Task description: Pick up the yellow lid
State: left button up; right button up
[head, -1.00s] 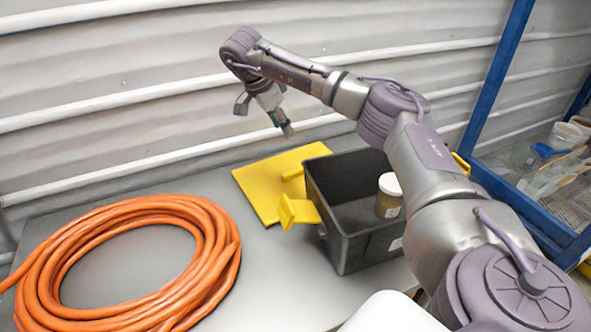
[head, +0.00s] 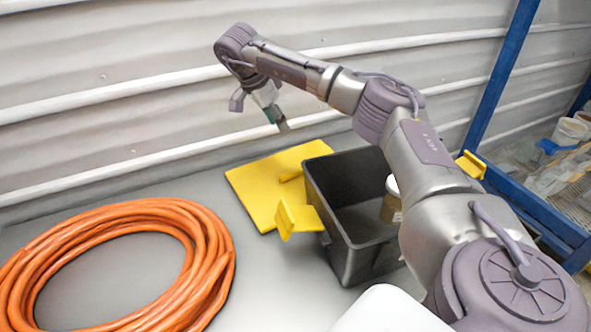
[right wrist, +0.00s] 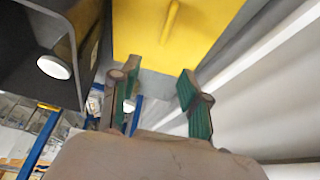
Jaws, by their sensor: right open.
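The yellow lid (head: 262,184) lies flat on the grey table behind and to the left of the black bin, with a raised yellow handle bar on its top. In the right wrist view the lid (right wrist: 150,38) fills the top middle, with its handle upright in the picture. My right gripper (head: 282,124) hangs above the lid's back right part, apart from it. Its two green-padded fingers (right wrist: 160,95) are spread and empty in the right wrist view. My left gripper is not in view.
The black bin (head: 350,258) with yellow clasps stands right beside the lid and holds a white-capped jar (head: 391,208). A coiled orange hose (head: 205,245) lies at the left. The corrugated wall (head: 120,90) is close behind. A blue frame (head: 497,75) stands at the right.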

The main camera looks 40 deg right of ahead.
jog(key=b, duration=0.5)
send_near(295, 171)
jog(key=x, duration=0.1)
jog(key=p+x, duration=0.1)
jog(key=x, duration=0.2)
jog(key=shift+s, duration=0.35)
jog(key=shift+w+d+f+p, duration=0.1)
jog(key=shift+d+f+p, duration=0.1)
jog(key=shift+f+p, duration=0.35)
jog(key=x, duration=0.3)
jog(key=p+x, duration=0.1)
jog(key=shift+w+d+f, duration=0.1)
jog(key=shift+w+f, duration=0.05)
jog(key=shift+w, duration=0.1)
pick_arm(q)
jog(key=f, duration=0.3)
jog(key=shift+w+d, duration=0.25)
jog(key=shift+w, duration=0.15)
pick_arm(e)
grip_shut()
